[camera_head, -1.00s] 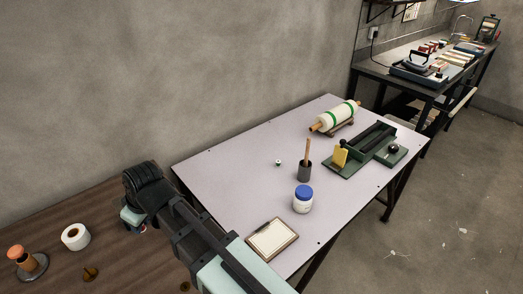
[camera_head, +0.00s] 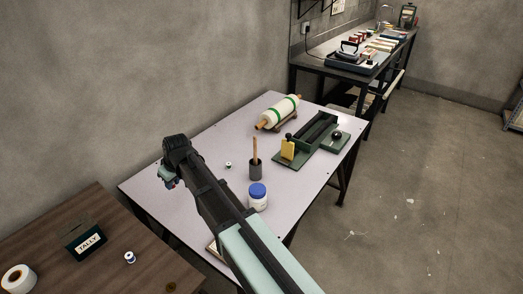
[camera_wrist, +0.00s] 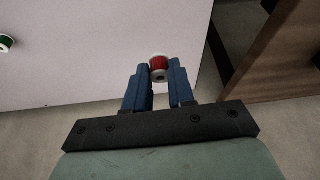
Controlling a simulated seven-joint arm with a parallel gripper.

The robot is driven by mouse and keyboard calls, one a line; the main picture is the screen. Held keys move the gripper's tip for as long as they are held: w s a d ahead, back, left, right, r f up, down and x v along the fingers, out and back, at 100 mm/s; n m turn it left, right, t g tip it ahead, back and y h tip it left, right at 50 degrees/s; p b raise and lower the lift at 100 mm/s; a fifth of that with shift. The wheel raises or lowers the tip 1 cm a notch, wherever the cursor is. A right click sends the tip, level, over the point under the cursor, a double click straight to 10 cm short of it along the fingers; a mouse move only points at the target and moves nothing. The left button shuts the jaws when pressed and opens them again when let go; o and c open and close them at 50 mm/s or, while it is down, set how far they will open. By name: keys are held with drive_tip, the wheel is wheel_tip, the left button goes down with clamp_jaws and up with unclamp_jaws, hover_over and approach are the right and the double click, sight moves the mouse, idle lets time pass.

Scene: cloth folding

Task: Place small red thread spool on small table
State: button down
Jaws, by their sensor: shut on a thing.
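The small red thread spool (camera_wrist: 159,65) is between the blue fingertips of my gripper (camera_wrist: 159,72) in the wrist view. It is a red winding with pale ends, and my gripper is shut on it. In the head view my gripper (camera_head: 169,181) hangs over the left end of the pale-topped table (camera_head: 215,135). The spool is mostly hidden by the gripper there. In the wrist view the spool shows against the pale tabletop (camera_wrist: 95,45) close to its edge; its height above the top is hard to tell.
A small green spool (camera_head: 228,165), dark cup (camera_head: 256,170), white jar (camera_head: 258,202), green device (camera_head: 313,146) and fabric roll (camera_head: 280,112) stand on the pale table. A brown table (camera_head: 60,265) with a TALLY box (camera_head: 88,240) and blue-white spool (camera_head: 130,257) is lower left.

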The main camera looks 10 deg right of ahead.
drive_tip(key=w+a+m, duration=0.2)
drive_tip(key=w, duration=0.5)
drive_tip(key=shift+w+t, duration=0.35)
drive_tip(key=shift+t, duration=0.05)
drive_tip(key=shift+f, duration=0.1)
drive_tip(key=shift+a+f, duration=0.1)
drive_tip(key=shift+f, duration=4.8)
drive_tip(key=c, duration=1)
unclamp_jaws()
drive_tip(key=shift+f, duration=0.15)
drive_tip(key=shift+o, duration=0.2)
